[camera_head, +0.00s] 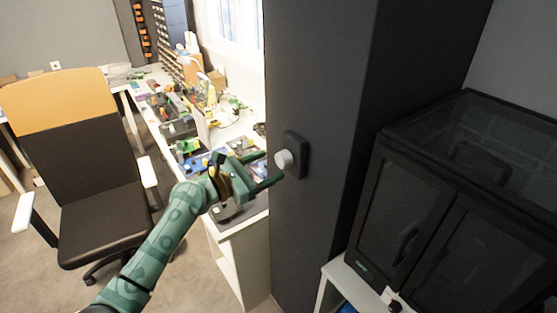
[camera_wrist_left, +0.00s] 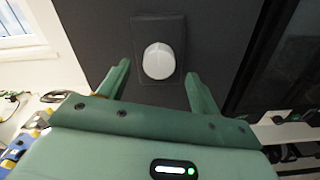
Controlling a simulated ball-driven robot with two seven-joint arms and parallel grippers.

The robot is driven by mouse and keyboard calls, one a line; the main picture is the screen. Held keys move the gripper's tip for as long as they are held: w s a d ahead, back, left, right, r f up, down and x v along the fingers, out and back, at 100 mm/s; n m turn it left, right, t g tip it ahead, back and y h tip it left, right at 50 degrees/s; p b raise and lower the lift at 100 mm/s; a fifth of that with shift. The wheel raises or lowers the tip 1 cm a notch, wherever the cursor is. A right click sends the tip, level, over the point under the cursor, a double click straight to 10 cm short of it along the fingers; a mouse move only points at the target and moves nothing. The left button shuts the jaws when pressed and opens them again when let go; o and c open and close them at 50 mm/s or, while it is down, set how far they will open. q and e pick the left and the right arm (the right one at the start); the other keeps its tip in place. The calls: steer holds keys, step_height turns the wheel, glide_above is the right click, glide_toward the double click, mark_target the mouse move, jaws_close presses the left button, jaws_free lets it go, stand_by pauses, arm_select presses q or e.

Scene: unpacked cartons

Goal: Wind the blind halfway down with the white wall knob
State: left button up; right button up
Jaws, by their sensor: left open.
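The white knob (camera_head: 284,159) sits on a dark plate (camera_head: 297,146) on the side of a dark grey pillar. It also shows in the left wrist view (camera_wrist_left: 158,61), ahead of the fingers. My left gripper (camera_head: 274,169) is open, its fingers pointing at the knob from the left. In the left wrist view the two green fingers (camera_wrist_left: 158,84) are spread, one on each side of the knob's lower part. I cannot tell whether they touch it. No blind is recognisable; a bright window (camera_head: 236,22) shows at the back. My right gripper is not in view.
A dark cabinet with glass doors (camera_head: 450,230) stands right of the pillar (camera_head: 318,235) on a white stand. A cluttered white desk (camera_head: 148,118) runs along the wall behind my left arm. An office chair (camera_head: 95,207) stands at left, with bare floor in front.

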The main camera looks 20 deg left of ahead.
mark_target(279, 162)
arm_select(q)
steer(key=x, duration=0.4)
steer(key=shift+f, duration=0.1)
steer(key=shift+w+d, duration=0.1)
steer(key=c, duration=1)
steer(key=shift+m+b, duration=0.3)
